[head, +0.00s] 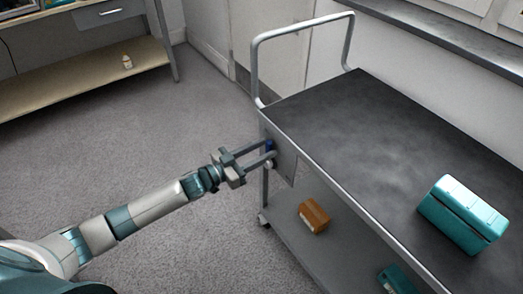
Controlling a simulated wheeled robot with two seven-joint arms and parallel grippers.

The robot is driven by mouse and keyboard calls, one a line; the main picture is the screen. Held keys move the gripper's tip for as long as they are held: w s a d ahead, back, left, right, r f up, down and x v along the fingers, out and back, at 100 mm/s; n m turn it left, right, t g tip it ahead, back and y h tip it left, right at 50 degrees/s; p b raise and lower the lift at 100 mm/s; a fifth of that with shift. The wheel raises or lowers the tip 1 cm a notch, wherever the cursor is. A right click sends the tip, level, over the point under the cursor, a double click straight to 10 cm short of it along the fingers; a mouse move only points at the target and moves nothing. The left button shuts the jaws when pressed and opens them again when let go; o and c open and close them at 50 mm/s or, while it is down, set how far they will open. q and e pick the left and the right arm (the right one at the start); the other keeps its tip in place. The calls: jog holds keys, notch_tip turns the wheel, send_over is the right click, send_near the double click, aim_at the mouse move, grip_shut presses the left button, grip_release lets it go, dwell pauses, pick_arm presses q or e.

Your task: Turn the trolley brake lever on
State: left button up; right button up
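The trolley (345,120) stands at the right, with a dark top, a lower shelf and a grey tube handle (300,32) at its far left end. A small blue part (269,145), probably the brake lever, shows at the trolley's left end, just below the top's edge. My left gripper (271,155) reaches in from the left, its two fingers apart and pointing at the trolley's end. The fingertips are at the blue part and partly hide it. I cannot tell whether they touch it. My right gripper is out of view.
A teal case (463,214) sits on the trolley top. A brown box (313,215) and another teal object (397,279) are on the lower shelf. A workbench (90,75) with a small bottle stands at the upper left. The grey floor left of the trolley is clear.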

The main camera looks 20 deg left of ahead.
pick_arm(q)
jog(key=shift+c, duration=0.4)
grip_shut()
